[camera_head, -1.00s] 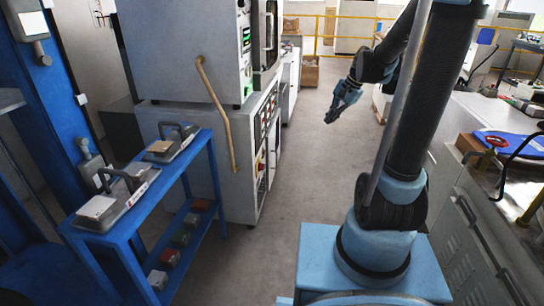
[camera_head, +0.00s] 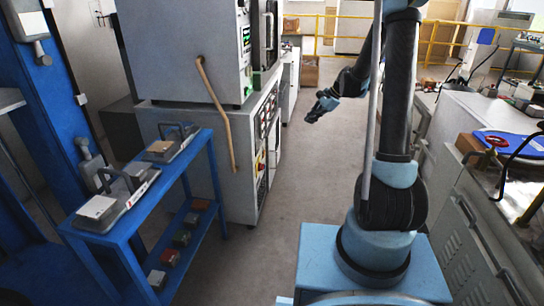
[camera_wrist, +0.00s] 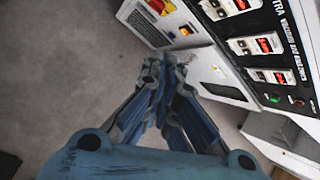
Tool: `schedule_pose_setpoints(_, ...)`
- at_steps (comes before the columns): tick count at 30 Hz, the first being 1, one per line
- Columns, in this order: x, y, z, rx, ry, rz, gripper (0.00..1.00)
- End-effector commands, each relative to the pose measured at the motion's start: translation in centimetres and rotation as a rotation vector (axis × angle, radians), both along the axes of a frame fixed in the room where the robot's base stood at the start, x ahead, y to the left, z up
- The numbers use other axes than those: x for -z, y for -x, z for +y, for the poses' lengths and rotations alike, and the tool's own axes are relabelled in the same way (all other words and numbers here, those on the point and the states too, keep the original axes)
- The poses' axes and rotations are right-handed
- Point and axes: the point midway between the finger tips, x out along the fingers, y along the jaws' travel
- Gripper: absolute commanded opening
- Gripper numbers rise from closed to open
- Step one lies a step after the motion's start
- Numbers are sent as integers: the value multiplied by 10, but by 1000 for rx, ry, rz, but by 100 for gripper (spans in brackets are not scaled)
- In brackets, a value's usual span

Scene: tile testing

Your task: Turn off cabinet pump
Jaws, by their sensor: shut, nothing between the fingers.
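The grey cabinet (camera_head: 190,120) stands left of centre in the head view, its control panel (camera_head: 266,145) turned to the right and seen at a steep angle. In the wrist view the panel shows a red-and-yellow switch (camera_wrist: 160,6), an orange lit switch (camera_wrist: 184,31), several red-and-black breakers (camera_wrist: 254,45), a green button (camera_wrist: 275,98) and a red button (camera_wrist: 297,103). I cannot tell which one is marked for the pump. My gripper (camera_head: 312,115) is shut and empty, in the air right of the cabinet; its fingertips (camera_wrist: 163,62) are apart from the panel.
A blue trolley (camera_head: 140,220) with metal parts stands left of the cabinet. A tan hose (camera_head: 217,110) hangs down the cabinet's side. A grey bench (camera_head: 460,225) is on the right. The floor aisle (camera_head: 275,200) between is clear.

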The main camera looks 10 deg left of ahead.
Motion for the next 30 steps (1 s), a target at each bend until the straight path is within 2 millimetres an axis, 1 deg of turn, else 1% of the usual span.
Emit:
schedule_pose_setpoints(1, 8, -8, 4, 12, -13, 12, 0)
schedule_pose_setpoints(3, 17, -18, 9, 34, -31, 32, 0)
schedule_pose_setpoints(12, 63, -55, 31, 121, -109, 122, 0)
schedule_pose_setpoints(21, 115, -83, 52, 203, -185, 218, 0)
schedule_pose_setpoints(30, 173, -104, 72, 279, -257, 321, 0)
